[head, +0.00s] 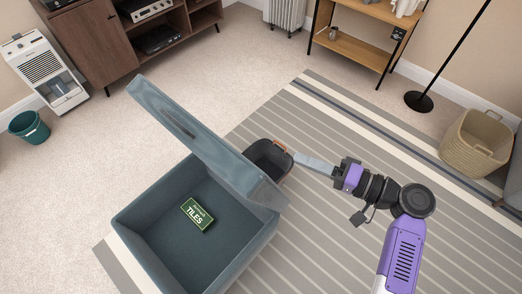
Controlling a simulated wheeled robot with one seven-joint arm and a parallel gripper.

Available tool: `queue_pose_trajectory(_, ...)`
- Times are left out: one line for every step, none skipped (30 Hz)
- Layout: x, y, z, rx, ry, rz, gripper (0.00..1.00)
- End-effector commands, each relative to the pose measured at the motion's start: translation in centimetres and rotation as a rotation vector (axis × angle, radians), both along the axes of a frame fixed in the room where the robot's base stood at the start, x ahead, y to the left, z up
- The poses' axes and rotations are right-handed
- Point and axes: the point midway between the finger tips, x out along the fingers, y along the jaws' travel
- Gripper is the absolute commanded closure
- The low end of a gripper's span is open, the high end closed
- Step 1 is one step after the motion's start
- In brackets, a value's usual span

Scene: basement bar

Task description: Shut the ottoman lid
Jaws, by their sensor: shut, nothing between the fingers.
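The ottoman (152,238) is a blue-grey open box at the lower left of centre. Its lid (205,140) stands raised and steeply tilted along the box's upper right side. A green box marked "TILES" (197,214) lies on the ottoman's floor. My gripper (298,160) is shut and empty, to the right of the lid. Its tip is beside the brown-topped rim of a dark bin behind the lid. I cannot tell whether it touches that rim.
The dark bin (262,154) stands right behind the lid. A wicker basket (473,143) and a lamp base (418,101) are at the right. A dehumidifier (45,72) and teal bucket (29,127) stand at the left. Striped rug (335,220) lies clear below my arm.

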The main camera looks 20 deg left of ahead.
Motion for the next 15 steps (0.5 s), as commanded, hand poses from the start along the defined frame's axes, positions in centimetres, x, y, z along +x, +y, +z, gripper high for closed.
queue_pose_trajectory(0.2,0.2,0.8,0.014,-0.005,0.015,1.0)
queue_pose_trajectory(0.2,0.3,1.1,0.02,-0.007,0.023,1.0)
queue_pose_trajectory(0.3,0.5,1.3,0.025,-0.01,0.029,1.0)
queue_pose_trajectory(0.3,0.7,1.4,0.027,-0.01,0.032,1.0)
queue_pose_trajectory(0.3,1.0,1.4,0.028,-0.01,0.034,1.0)
queue_pose_trajectory(0.3,1.4,1.4,0.029,-0.01,0.035,1.0)
queue_pose_trajectory(0.4,1.7,1.4,0.028,-0.009,0.035,1.0)
queue_pose_trajectory(0.4,2.2,1.4,0.028,-0.009,0.035,1.0)
queue_pose_trajectory(0.5,2.8,1.4,0.028,-0.009,0.036,1.0)
queue_pose_trajectory(0.6,3.3,1.3,0.027,-0.009,0.035,1.0)
queue_pose_trajectory(0.7,3.9,1.3,0.028,-0.009,0.036,1.0)
queue_pose_trajectory(0.8,4.6,1.2,0.028,-0.009,0.035,1.0)
queue_pose_trajectory(0.9,5.2,1.2,0.028,-0.009,0.036,1.0)
queue_pose_trajectory(0.9,5.9,1.1,0.027,-0.007,0.035,1.0)
queue_pose_trajectory(1.1,6.6,1.1,0.028,-0.008,0.035,1.0)
